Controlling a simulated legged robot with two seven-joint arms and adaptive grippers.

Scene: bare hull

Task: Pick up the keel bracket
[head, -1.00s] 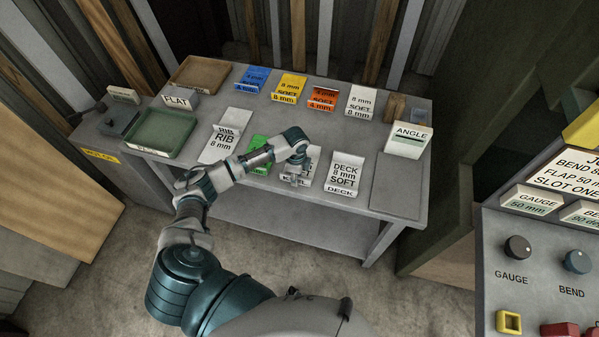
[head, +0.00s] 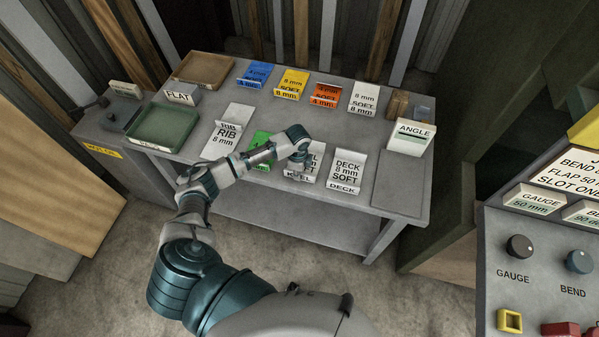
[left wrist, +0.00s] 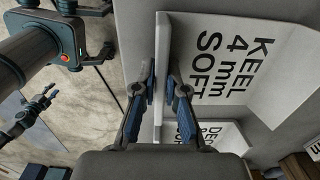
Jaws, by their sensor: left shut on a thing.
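The keel bracket (head: 318,163) is a pale bent plate lettered KEEL at the front middle of the grey table, partly hidden by my left gripper (head: 300,168). In the left wrist view the keel bracket (left wrist: 240,70) reads "KEEL 4 mm SOFT" and has an upstanding flange. The fingers of my left gripper (left wrist: 160,92) are shut on this flange, one pad each side. I cannot tell whether the bracket is clear of the table. My right gripper is out of the head view; a dark clawed shape at the left of the wrist view is unclear.
The DECK bracket (head: 346,170) stands close on the right. A green piece (head: 260,140) and the RIB bracket (head: 228,135) lie to the left. A green tray (head: 163,128) and the ANGLE box (head: 411,137) are farther out. A control panel (head: 530,270) stands at the right.

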